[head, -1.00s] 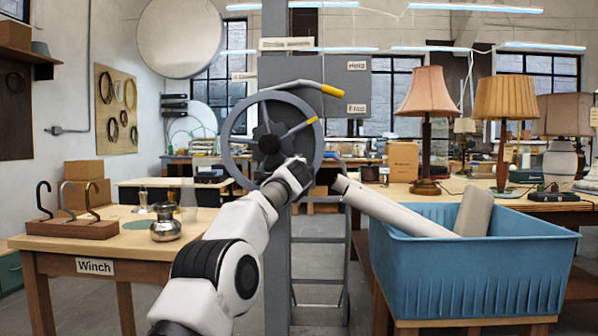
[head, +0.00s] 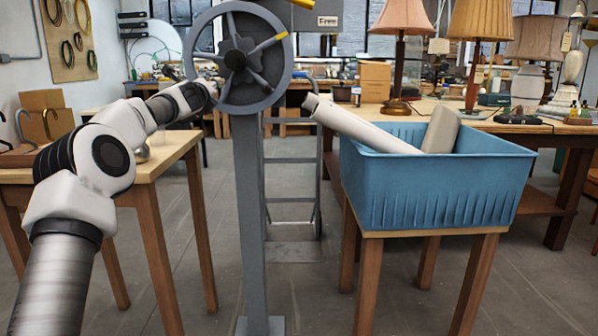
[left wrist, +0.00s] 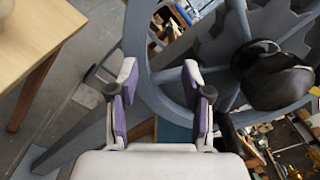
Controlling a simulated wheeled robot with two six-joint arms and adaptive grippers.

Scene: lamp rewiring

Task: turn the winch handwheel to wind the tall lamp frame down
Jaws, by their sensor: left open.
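The grey spoked handwheel (head: 235,60) stands upright on a grey post (head: 250,220) in the head view, with a dark hub and one yellow-marked spoke at upper right. My left gripper (head: 208,90) is at the wheel's lower left rim, its fingers too small to make out there. In the left wrist view the gripper (left wrist: 160,90) is open, with purple finger pads. The wheel rim (left wrist: 142,45) curves past between or just beyond the fingertips; I cannot tell whether they touch it. The tall lamp frame cannot be made out. My right gripper is not in view.
A wooden table (head: 185,145) stands left of the post. A blue tub (head: 440,190) on a wooden stand is at right, with a pale tube (head: 360,125) sticking out towards the post. Lamps stand on a bench behind.

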